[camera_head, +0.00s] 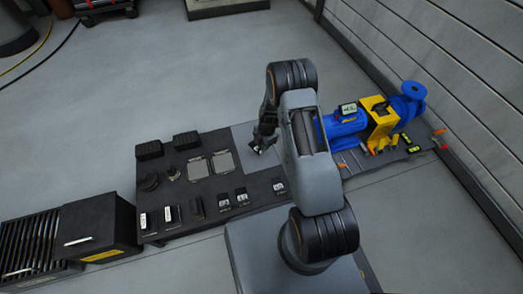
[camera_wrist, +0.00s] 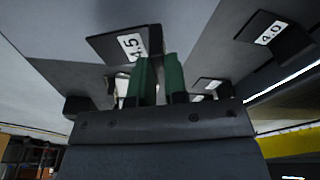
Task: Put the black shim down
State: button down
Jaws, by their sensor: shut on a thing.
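My gripper (camera_head: 263,138) is above the bench, near the grey patch at its back. In the wrist view my gripper's green fingertips (camera_wrist: 159,72) are shut on a black shim (camera_wrist: 108,46) with a white label reading about 45. In the head view the held shim (camera_head: 256,150) shows only as a small dark piece with a pale spot. It appears tilted, and I cannot tell whether it touches the bench. The fingers hide part of its label.
The dark bench (camera_head: 215,180) carries several labelled black pieces along its front and two grey plates (camera_head: 197,168). A grey patch (camera_head: 240,142) looks mostly clear. A blue motor (camera_head: 345,123) with a yellow guard (camera_head: 380,118) stands right. Another labelled black piece (camera_wrist: 290,44) shows in the wrist view.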

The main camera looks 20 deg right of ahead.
jog(key=shift+w+a+f+b, duration=0.1)
jog(key=shift+w+f+b, duration=0.1)
jog(key=shift+f+b, duration=0.6)
jog(key=shift+w+a+f+b, duration=0.15)
jog(key=shift+f+b, duration=0.25)
jog(key=shift+f, duration=0.75)
jog(key=shift+d, duration=0.1)
jog(key=shift+f, duration=0.15)
jog(key=c, duration=1.1)
grip_release()
jog(key=shift+c, duration=0.2)
